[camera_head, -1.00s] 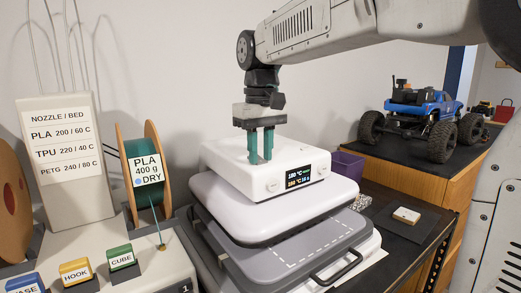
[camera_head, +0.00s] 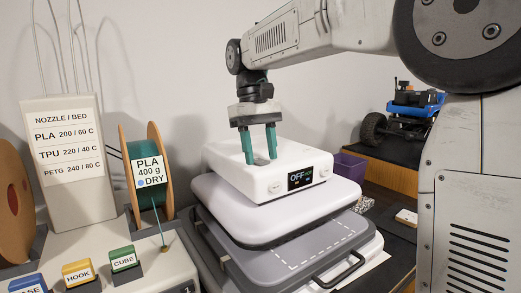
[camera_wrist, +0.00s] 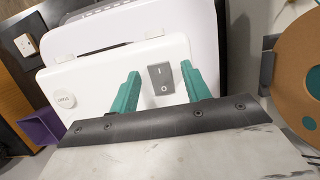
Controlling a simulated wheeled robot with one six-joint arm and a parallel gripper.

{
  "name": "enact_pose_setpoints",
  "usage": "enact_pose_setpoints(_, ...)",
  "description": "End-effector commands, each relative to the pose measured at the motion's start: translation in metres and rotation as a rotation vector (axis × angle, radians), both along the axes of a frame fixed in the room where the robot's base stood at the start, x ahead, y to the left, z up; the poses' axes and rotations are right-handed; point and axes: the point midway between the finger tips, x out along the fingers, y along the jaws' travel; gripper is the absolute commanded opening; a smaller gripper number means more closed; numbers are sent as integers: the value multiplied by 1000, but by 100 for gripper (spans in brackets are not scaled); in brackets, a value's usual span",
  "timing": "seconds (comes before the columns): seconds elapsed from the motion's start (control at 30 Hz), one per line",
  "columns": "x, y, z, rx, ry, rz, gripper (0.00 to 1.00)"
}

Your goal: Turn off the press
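The white press (camera_head: 270,180) stands in the middle of the head view, and its display (camera_head: 300,178) reads OFF. In the wrist view the press top (camera_wrist: 105,80) shows a grey rocker switch (camera_wrist: 161,78) marked I and O. My gripper (camera_head: 260,160) points down over the top of the press, its two green fingers apart with nothing between them. In the wrist view the fingers (camera_wrist: 160,80) sit on either side of the switch. I cannot tell whether they touch the press.
A filament spool (camera_head: 149,175) and labelled blocks stand left of the press. A purple bin (camera_head: 349,168) is behind it to the right. A blue crawler (camera_head: 405,115) sits on a dark-topped wooden cabinet. My arm spans the upper right.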

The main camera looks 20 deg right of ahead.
Motion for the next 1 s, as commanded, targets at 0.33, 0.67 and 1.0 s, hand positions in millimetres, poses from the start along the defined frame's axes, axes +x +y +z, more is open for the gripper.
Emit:
enact_pose_setpoints(0.33,8,2,27,0,-2,0,47)
enact_pose_setpoints(0.67,19,4,71,0,0,0,47)
enact_pose_setpoints(1.0,20,5,76,0,0,0,47)
